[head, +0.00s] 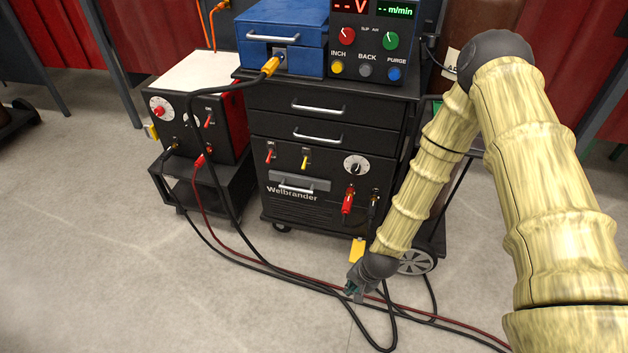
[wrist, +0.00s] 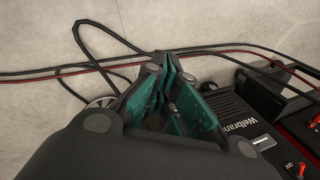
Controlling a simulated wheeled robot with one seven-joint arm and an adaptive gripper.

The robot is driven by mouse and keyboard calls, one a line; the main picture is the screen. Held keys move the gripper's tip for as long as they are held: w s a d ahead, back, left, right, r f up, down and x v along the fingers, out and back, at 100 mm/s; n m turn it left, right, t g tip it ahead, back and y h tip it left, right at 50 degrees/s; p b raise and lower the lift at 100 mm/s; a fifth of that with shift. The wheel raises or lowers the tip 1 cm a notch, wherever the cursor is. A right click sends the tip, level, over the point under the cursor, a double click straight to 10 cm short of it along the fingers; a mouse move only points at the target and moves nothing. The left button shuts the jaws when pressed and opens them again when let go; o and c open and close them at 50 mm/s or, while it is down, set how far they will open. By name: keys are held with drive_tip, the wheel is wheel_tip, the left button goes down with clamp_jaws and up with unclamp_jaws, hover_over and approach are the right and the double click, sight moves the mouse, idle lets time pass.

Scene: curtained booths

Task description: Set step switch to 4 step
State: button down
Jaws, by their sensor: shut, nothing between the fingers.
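A black wheeled cabinet marked "Welbrander" (head: 300,213) stands in the middle of the head view. Its lower front panel has a white-faced rotary dial (head: 356,166), a red toggle (head: 270,152) and a yellow-handled toggle (head: 305,158). The dial's markings are too small to read, and I cannot tell which control is the step switch. My gripper (head: 354,291) is low in front of the cabinet, below the panel and near the floor cables, touching no control. In the wrist view my gripper (wrist: 165,72) is shut and empty, with the cabinet front at right.
A smaller red and black box (head: 217,128) with dials stands on a low cart at left. Red and black cables (head: 290,278) run across the floor, with plugs in the cabinet's front. A blue case (head: 285,38) and a control box (head: 372,42) sit on top.

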drive_tip(key=w+a+r+m+t+y+b, duration=0.1)
drive_tip(key=w+a+m+b, duration=0.15)
drive_tip(key=w, duration=0.85)
drive_tip(key=w+a+r+m+t+y+b, duration=0.1)
drive_tip(key=w+m+b, duration=0.25)
drive_tip(key=w, duration=0.75)
drive_tip(key=m+t+y+b, duration=0.2)
drive_tip(key=m+b, duration=0.1)
drive_tip(key=m, duration=0.3)
approach(321, 174)
drive_tip(key=s+r, duration=0.3)
drive_tip(key=shift+a+f+t+h, duration=0.1)
drive_tip(key=shift+a+t+h, duration=0.2)
drive_tip(key=shift+a, duration=0.1)
drive_tip(key=shift+f, duration=0.1)
drive_tip(key=b+x, duration=0.1)
drive_tip(key=x, duration=0.9)
drive_tip(key=shift+s+f+b, duration=0.1)
drive_tip(key=shift+b, duration=0.25)
drive_tip(key=shift+s+a+r, duration=0.25)
drive_tip(key=shift+a+r, duration=0.6)
drive_tip(key=shift+r, duration=0.3)
drive_tip(key=shift+s+a+r, duration=0.1)
drive_tip(key=shift+a+r, duration=0.35)
drive_tip(key=shift+r, duration=0.05)
drive_tip(key=shift+a, duration=0.2)
